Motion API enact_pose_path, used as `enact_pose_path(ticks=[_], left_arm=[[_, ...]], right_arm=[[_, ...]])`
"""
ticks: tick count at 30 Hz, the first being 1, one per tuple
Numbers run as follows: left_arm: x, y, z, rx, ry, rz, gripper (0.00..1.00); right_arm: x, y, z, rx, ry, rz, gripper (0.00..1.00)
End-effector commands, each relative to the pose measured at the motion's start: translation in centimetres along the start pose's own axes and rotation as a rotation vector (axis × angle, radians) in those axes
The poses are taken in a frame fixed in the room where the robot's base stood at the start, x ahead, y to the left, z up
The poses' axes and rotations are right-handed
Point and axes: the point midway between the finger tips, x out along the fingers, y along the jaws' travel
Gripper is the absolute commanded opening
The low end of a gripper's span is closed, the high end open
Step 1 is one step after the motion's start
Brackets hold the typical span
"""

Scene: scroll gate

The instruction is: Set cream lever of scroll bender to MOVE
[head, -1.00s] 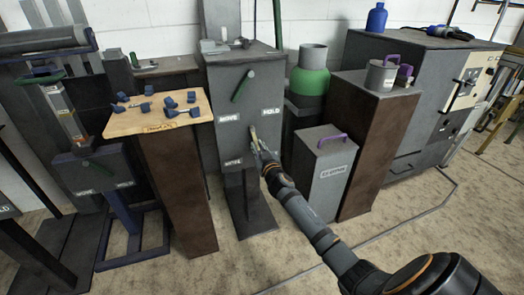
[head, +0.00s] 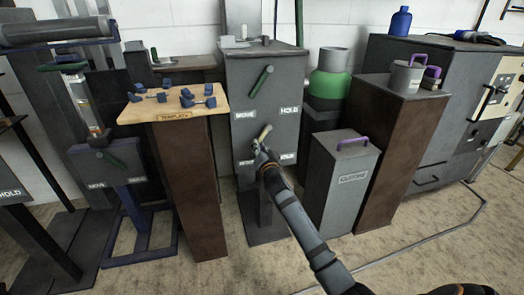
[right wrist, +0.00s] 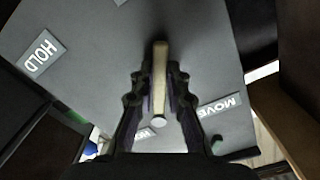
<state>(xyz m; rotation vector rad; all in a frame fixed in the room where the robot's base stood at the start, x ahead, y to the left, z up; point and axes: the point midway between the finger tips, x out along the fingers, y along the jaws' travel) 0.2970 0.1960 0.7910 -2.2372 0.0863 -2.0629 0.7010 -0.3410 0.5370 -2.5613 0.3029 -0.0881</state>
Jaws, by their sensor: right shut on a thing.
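The cream lever (head: 265,132) is on the front of the grey scroll bender (head: 265,180), below a green lever (head: 260,82). In the head view its visible end leans up to the right. A MOVE label (head: 245,114) and a HOLD label (head: 290,110) sit above it at left and right; two more labels below are hard to read. My right gripper (head: 259,147) is shut on the cream lever. In the right wrist view the lever (right wrist: 159,75) lies between the two fingers (right wrist: 158,95). My left gripper is not in view.
A wooden board (head: 172,107) with several blue pieces stands on a brown pedestal at left. A grey box with a purple handle (head: 340,185) and a brown pedestal (head: 385,145) stand at right. A similar grey panel (head: 108,168) is at far left. Open floor lies in front.

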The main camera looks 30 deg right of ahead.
Motion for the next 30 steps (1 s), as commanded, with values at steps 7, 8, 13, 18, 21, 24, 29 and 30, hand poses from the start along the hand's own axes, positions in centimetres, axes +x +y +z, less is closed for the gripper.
enact_pose_path(ticks=[7,8,13,18,21,24,29,30], left_arm=[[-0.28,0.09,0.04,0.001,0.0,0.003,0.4],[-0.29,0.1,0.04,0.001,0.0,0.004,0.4],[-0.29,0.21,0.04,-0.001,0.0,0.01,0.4],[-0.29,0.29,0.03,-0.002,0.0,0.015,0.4],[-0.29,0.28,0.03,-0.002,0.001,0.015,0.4],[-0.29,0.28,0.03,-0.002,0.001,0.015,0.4],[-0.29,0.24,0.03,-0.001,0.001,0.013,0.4],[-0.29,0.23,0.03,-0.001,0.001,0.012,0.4]], right_arm=[[-0.01,-0.33,0.11,0.054,-0.002,0.002,0.0],[-0.02,-0.35,0.11,0.057,-0.002,0.002,0.0],[-0.02,-0.42,0.08,0.065,-0.002,0.001,0.0],[-0.02,-0.45,0.07,0.065,-0.002,0.001,0.0],[-0.02,-0.46,0.06,0.065,-0.002,0.001,0.17],[-0.02,-0.46,0.04,0.064,-0.001,0.0,0.31],[-0.01,-0.46,0.01,0.063,-0.001,0.0,0.38],[-0.01,-0.46,0.01,0.062,-0.001,0.0,0.38]])
